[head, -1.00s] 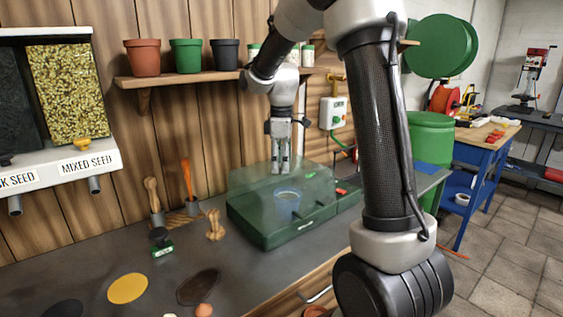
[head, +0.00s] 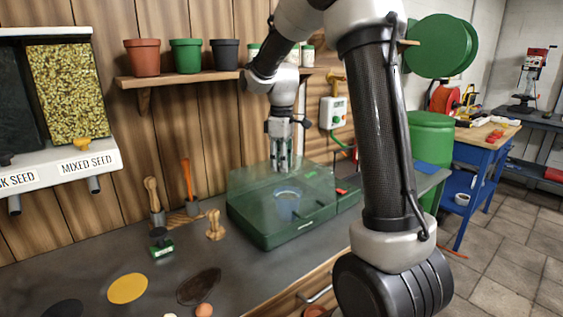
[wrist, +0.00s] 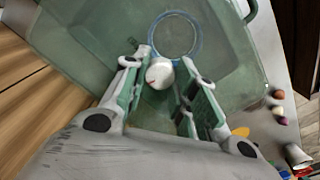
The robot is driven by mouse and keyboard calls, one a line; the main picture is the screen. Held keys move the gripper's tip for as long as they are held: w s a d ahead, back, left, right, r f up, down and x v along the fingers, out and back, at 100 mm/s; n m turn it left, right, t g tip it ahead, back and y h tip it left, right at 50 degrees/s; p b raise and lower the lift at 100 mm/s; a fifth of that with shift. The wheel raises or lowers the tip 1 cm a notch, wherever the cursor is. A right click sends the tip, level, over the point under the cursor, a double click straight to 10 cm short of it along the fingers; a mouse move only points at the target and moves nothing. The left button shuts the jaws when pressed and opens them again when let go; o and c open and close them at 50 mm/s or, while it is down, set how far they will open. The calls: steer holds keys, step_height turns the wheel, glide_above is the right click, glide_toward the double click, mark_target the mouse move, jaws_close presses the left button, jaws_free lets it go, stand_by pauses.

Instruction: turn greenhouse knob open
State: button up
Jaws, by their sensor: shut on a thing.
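The greenhouse (head: 300,230) is a green, see-through lidded box on the grey bench. It fills much of the wrist view (wrist: 85,50). Its knob (wrist: 159,74) is a round white cap with a small red mark, seen between my fingers on the greenhouse's top. A bluish cup (head: 287,204) stands inside the greenhouse, beside the knob in the wrist view.
A wooden shelf (head: 190,77) with pots runs along the wall behind my arm. A stamp (head: 161,243), a wooden figure (head: 214,225) and tools in holders stand left of the greenhouse. A control box (head: 333,113) hangs on the wall to the right.

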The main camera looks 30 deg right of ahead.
steer(key=m, duration=1.1)
steer(key=shift+m, duration=2.2)
steer(key=o, duration=1.1)
steer(key=shift+c, duration=0.2)
step_height(320, 180, up, 12)
